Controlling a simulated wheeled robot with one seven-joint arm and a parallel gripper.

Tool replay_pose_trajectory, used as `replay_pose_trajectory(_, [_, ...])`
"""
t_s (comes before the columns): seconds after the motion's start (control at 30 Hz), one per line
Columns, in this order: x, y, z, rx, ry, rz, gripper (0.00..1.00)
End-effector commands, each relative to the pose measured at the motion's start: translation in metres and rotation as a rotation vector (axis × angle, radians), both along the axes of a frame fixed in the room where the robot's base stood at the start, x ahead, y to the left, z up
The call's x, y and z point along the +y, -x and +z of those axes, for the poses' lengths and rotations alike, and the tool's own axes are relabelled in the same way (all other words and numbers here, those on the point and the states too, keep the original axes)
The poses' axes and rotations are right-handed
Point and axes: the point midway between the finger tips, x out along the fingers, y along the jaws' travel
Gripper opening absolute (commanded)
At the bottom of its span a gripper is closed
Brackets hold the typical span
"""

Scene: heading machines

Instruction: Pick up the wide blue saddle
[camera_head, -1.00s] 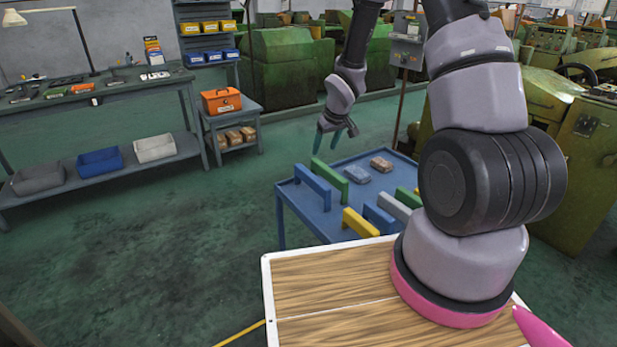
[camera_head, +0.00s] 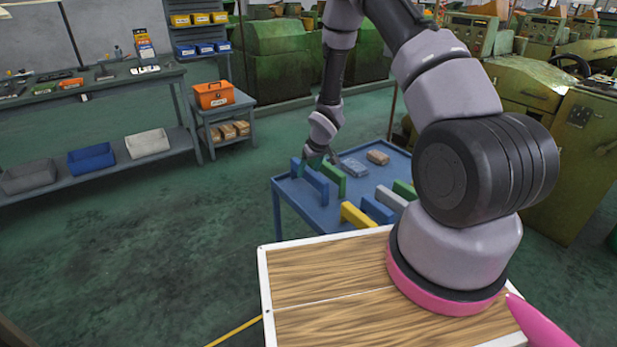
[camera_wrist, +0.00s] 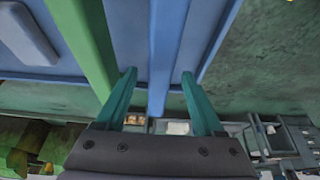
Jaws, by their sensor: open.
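A long blue saddle-shaped piece (camera_head: 314,181) stands at the left edge of the blue cart top. Another blue piece (camera_head: 378,208) stands nearer the front, between a yellow and a grey one; I cannot tell for sure which is the wide one. My gripper (camera_head: 318,160) is pointing down over the left blue piece, close to the green piece (camera_head: 335,181) beside it. In the wrist view my gripper (camera_wrist: 158,74) is open, with the blue bar (camera_wrist: 168,50) between its two teal fingers. The green bar (camera_wrist: 85,40) is close to the left finger. Contact cannot be told.
The blue cart top (camera_head: 325,217) also holds a yellow piece (camera_head: 357,216), a grey piece (camera_head: 391,198), a flat grey-blue block (camera_head: 352,168) and a brown block (camera_head: 378,157). My upper arm hides the cart's right side. Open floor lies left of the cart.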

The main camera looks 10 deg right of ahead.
Motion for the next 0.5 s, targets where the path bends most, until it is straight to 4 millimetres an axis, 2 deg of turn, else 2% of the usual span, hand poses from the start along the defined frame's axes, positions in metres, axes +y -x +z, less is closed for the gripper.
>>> replay_pose_trajectory(0.1, [0.0012, -0.0041, -0.0104, 0.000, 0.001, 0.000, 0.70])
replay_pose_trajectory(0.33, [0.0014, -0.0050, -0.0118, -0.001, 0.000, 0.000, 0.70])
replay_pose_trajectory(0.37, [0.0014, -0.0050, -0.0118, -0.001, 0.000, 0.000, 0.66])
replay_pose_trajectory(0.5, [0.0015, -0.0050, -0.0117, -0.001, 0.000, 0.000, 0.13])
